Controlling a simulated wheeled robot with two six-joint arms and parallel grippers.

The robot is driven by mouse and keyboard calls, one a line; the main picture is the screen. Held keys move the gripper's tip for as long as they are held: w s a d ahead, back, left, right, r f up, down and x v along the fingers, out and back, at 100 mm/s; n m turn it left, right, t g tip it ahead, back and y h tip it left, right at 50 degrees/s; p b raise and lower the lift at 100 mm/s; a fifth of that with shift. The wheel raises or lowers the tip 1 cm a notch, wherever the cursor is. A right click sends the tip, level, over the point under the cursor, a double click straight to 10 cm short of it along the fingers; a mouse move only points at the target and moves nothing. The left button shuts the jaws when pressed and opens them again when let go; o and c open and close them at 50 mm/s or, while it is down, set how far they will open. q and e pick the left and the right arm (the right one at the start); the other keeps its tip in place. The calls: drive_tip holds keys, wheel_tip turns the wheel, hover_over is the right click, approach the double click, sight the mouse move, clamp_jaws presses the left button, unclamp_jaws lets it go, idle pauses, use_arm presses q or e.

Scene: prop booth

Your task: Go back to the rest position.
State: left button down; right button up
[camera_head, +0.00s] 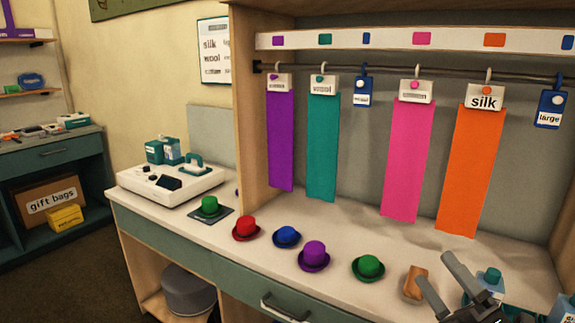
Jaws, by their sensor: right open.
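My right gripper (456,282) shows at the lower right, in front of the counter. Its two grey fingers are apart, with nothing seen between them. A small wooden block (415,283) lies on the counter just left of the fingers; I cannot tell whether they touch it. A teal object (490,280) is partly hidden behind the gripper. My left gripper is not in view.
A row of small hats, including a red one (246,228) and a purple one (314,254), stands along the counter (345,225). Coloured cloths, such as the orange one (472,170), hang from a rail above. A white machine (170,184) stands at the left.

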drive_tip(key=s+d+f+m+g+h, duration=0.45)
drive_tip(key=f+m+h, duration=0.35)
drive_tip(key=f+m, duration=0.3)
drive_tip(key=s+d+f+m+g+h, duration=0.3)
drive_tip(key=s+d+f+m+h, duration=0.25)
drive_tip(key=f+m+h, duration=0.5)
drive_tip(key=s+a+f+m+g+y, duration=0.3)
drive_tip(key=s+f+g, duration=0.2)
drive_tip(key=s, duration=0.3)
drive_tip(key=s+a+f+m+g+y, duration=0.2)
drive_tip(key=s+a+f+m+g, duration=0.15)
drive_tip(key=s, duration=0.55)
wheel_tip(320, 180, down, 21)
drive_tip(key=d+g+p, duration=0.2)
drive_tip(key=p, duration=0.2)
drive_tip(key=s+a+f+g+y+p, duration=0.1)
drive_tip(key=s+f+p, duration=0.2)
drive_tip(key=s+f, duration=0.9)
drive_tip(key=s, duration=0.2)
drive_tip(key=shift+s+f+n, duration=0.3)
drive_tip(key=shift+s+f, duration=0.05)
